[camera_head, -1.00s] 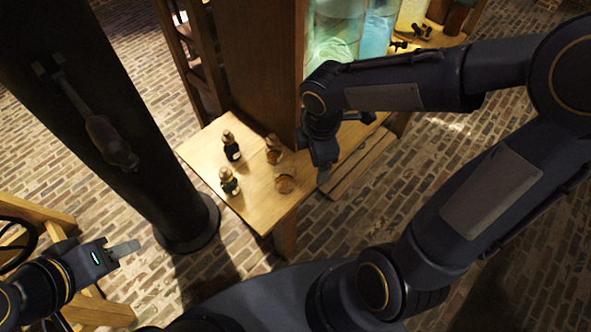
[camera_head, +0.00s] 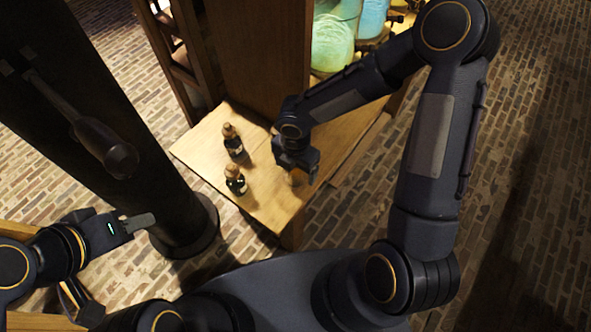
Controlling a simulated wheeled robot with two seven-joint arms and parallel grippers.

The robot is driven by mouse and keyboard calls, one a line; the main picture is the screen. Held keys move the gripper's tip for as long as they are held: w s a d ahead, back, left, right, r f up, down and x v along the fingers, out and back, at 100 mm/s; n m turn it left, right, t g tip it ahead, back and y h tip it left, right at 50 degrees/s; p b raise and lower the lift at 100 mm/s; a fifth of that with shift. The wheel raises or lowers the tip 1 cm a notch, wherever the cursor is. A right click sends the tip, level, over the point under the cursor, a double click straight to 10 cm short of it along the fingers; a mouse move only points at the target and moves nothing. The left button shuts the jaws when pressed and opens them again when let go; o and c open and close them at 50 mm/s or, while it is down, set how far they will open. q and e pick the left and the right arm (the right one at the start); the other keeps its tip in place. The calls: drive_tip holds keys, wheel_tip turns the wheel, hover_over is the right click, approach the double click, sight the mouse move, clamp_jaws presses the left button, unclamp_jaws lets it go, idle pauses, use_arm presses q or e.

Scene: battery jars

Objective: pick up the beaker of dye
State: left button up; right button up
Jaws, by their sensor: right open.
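The beaker of dye (camera_head: 294,181) stands near the front right corner of the small wooden table. Only a small part of it shows, because my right gripper (camera_head: 300,172) is right above it and covers most of it. My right gripper is open and points down. I cannot tell whether its fingers are around the beaker or only above it. My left gripper (camera_head: 140,222) is at the left, away from the table, beside the dark column. Its fingers overlap in this view, so I cannot tell whether it is open or shut.
Two dark stoppered bottles (camera_head: 233,141) (camera_head: 235,180) stand on the left part of the wooden table (camera_head: 205,150). Large glass jars of glowing green and blue liquid (camera_head: 331,43) stand behind. A thick dark column (camera_head: 100,120) rises at the left. The table's front left is bare.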

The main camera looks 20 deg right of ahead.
drive_tip(key=shift+f, duration=0.4)
drive_tip(key=shift+c, duration=0.4)
drive_tip(key=c, duration=1)
drive_tip(key=shift+r, duration=0.15)
drive_tip(key=shift+c, duration=0.2)
drive_tip(key=shift+r, duration=1.05)
drive_tip(key=s+d+r+p, duration=0.2)
drive_tip(key=s+r, duration=0.8)
drive_tip(key=s, duration=0.3)
drive_tip(key=shift+s+r, duration=0.3)
drive_tip(key=shift+s, duration=0.05)
